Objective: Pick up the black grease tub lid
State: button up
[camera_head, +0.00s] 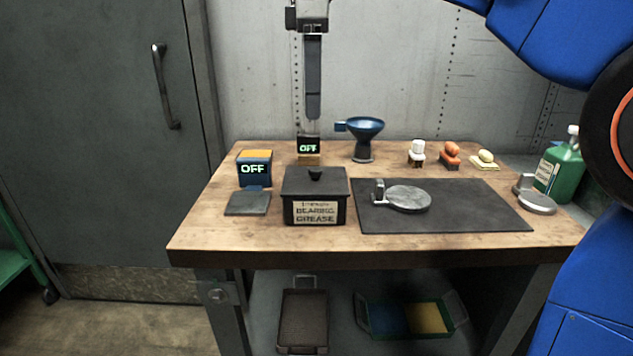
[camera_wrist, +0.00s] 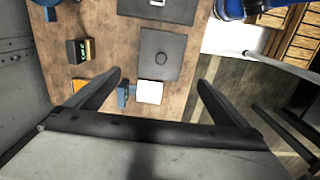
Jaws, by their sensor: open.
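The black grease tub (camera_head: 315,209), with a bearing grease label, stands upright at the front left of the wooden bench. Its black square lid (camera_head: 331,181) with a small knob sits on it. In the wrist view the lid (camera_wrist: 166,42) shows from above, just beyond the fingertips, and hides most of the tub. My gripper (camera_wrist: 160,77) is open and empty, one finger on each side. In the head view my gripper (camera_head: 313,117) points down above and apart from the lid, seen edge-on so that one finger hides the other.
A blue OFF box (camera_head: 254,171) with a grey plate (camera_head: 247,203) stands left of the tub, and a small OFF display (camera_head: 308,148) behind. A black mat (camera_head: 470,213) with a metal disc (camera_head: 408,199) lies right. A blue funnel (camera_head: 365,128) stands behind.

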send_near(319, 169)
jog(key=f, duration=0.3)
jog(key=a+f, duration=0.1)
jog(key=f, duration=0.1)
jog(key=shift+w+f, duration=0.2)
jog(key=shift+s+d+f, duration=0.1)
jog(key=shift+d+f, duration=0.15)
jog(key=shift+f, duration=1.1)
jog(key=shift+d+f, duration=0.2)
jog(key=shift+f, duration=1.1)
jog(key=c, duration=0.7)
